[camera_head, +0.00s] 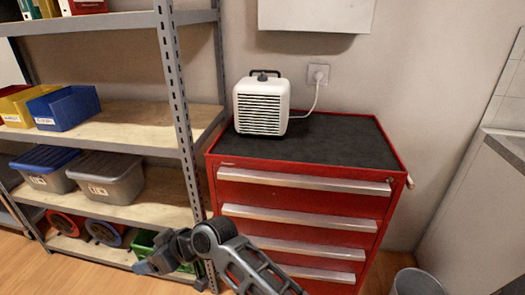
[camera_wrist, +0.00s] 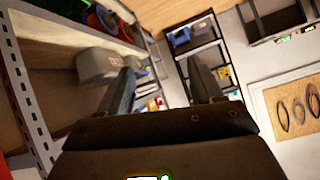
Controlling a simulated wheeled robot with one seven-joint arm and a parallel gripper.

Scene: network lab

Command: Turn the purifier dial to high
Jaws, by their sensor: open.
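The purifier (camera_head: 262,106) is a small white box with a slatted front grille. It stands upright on the back left of the red cabinet's black top. A small dark dial (camera_head: 262,76) shows on its top, in front of a black handle; its setting is too small to read. My gripper (camera_head: 146,267) is low in front of the shelf, left of the cabinet's drawers and well below the purifier. In the wrist view its two fingers (camera_wrist: 163,85) are apart with nothing between them. The purifier is not in the wrist view.
The red drawer cabinet (camera_head: 305,180) has free room on its black top right of the purifier. A white cord runs to a wall socket (camera_head: 318,75). A metal shelf (camera_head: 185,115) with bins stands close left. A grey bin (camera_head: 417,283) is at lower right.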

